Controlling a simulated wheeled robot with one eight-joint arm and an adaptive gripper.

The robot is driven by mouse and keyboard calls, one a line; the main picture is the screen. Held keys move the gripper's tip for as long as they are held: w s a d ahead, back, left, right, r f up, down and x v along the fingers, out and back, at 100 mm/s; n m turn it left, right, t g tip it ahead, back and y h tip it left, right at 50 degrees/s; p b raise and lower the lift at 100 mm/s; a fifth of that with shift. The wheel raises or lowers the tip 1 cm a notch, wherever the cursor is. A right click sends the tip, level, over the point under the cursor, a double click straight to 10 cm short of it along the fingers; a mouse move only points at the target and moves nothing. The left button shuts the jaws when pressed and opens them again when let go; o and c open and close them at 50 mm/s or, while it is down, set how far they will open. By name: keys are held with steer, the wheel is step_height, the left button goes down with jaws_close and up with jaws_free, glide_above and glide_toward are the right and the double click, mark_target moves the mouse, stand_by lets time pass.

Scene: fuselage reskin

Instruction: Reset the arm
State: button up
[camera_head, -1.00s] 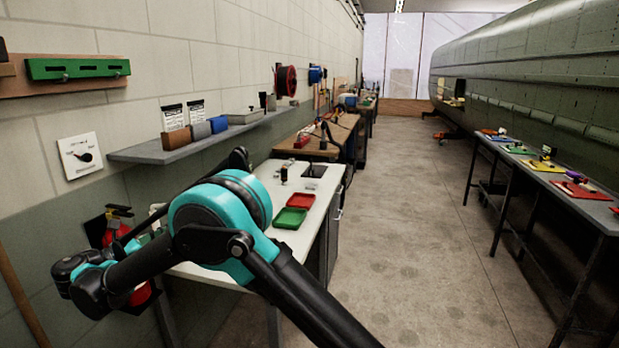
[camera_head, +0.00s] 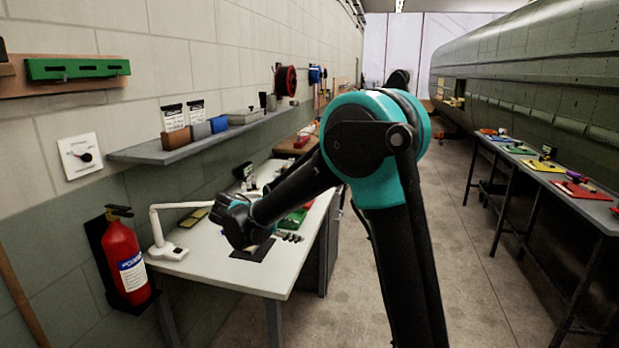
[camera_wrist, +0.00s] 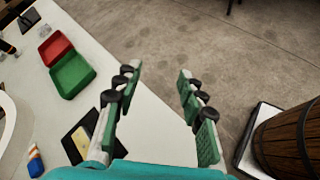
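My gripper (camera_wrist: 157,72) is open and empty in the wrist view, its two green-padded fingers apart over the edge of the white workbench and the floor. In the head view my arm rises from the lower right, bends at a teal joint and slopes down left, with its wrist low over the white workbench (camera_head: 270,280). The gripper is mostly hidden there by the wrist. No held object shows.
On the bench are a red tray (camera_wrist: 55,48), a green tray (camera_wrist: 72,75), a dark mat (camera_wrist: 80,140) and a white lamp (camera_head: 165,235). A red fire extinguisher (camera_head: 124,262) hangs left. A wooden barrel (camera_wrist: 290,140) shows right in the wrist view. The aisle floor is open.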

steer(key=s+d+f+m+g+y, duration=0.2)
steer(key=s+d+f+m, duration=0.25)
steer(key=d, duration=0.55)
steer(key=s+d+f+m+g+y, duration=0.25)
steer(key=s+d+m, duration=0.3)
steer(key=d, duration=0.35)
steer(key=s+d+f+m+y, duration=0.2)
steer(key=s+f+m, duration=0.1)
steer(key=s+m, duration=0.2)
steer(key=s+d+f+m+t+y, duration=0.1)
steer(key=s+d+f+m+y, duration=0.1)
steer(key=s, duration=0.7)
step_height(320, 180, down, 2)
steer(key=d+m, duration=0.1)
steer(key=m, duration=0.2)
steer(key=shift+s, duration=0.2)
steer(key=shift+c, duration=0.3)
